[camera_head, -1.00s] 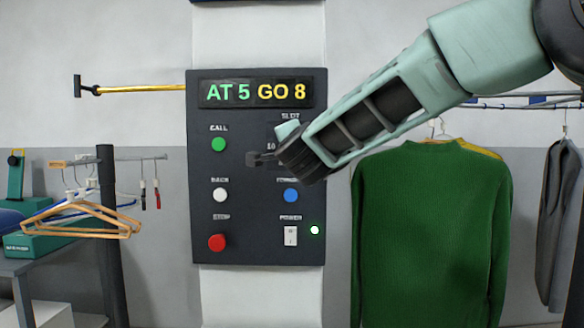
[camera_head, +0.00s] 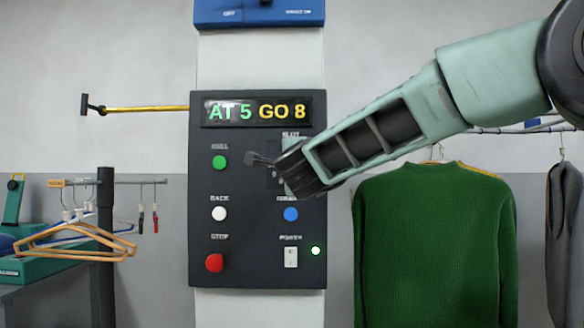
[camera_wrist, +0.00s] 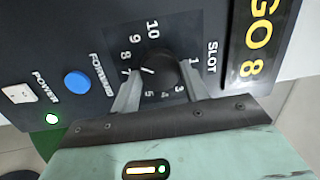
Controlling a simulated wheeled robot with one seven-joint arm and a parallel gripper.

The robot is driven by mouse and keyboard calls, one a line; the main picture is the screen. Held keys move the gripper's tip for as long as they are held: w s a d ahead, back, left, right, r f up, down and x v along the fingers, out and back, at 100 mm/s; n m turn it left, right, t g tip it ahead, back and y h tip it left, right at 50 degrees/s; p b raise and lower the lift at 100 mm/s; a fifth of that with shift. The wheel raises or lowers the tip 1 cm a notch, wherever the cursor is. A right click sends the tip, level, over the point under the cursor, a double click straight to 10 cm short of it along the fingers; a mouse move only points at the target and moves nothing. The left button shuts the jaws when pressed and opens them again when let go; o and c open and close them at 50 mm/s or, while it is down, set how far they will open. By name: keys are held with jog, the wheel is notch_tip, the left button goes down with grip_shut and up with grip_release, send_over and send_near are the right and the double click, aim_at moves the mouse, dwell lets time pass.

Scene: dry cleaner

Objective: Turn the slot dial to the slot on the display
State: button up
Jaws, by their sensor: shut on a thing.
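The slot dial (camera_wrist: 165,66) is a black round knob on the dark control panel (camera_head: 258,270), ringed by printed numbers. Its white pointer mark aims at the side of 7 and 8, seemingly between them. The display (camera_head: 258,112) reads AT 5 in green and GO 8 in yellow; its GO 8 end (camera_wrist: 258,42) also shows in the wrist view. My gripper (camera_wrist: 160,76) is shut on the dial, with one finger on each side of it. The 2 and 6 are hidden in the wrist view. In the head view my gripper (camera_head: 268,161) and wrist mostly cover the dial.
The panel also has a green CALL button (camera_head: 220,162), a white BACK button (camera_head: 219,214), a blue FORWARD button (camera_head: 291,214), a red STOP button (camera_head: 214,263) and a POWER switch (camera_head: 291,257) beside a lit green lamp. A green sweater (camera_head: 435,245) hangs at the right.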

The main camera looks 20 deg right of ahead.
jog(key=o, duration=1)
jog(key=b+v, duration=0.1)
jog(key=v, duration=1.6)
jog(key=shift+s, duration=0.2)
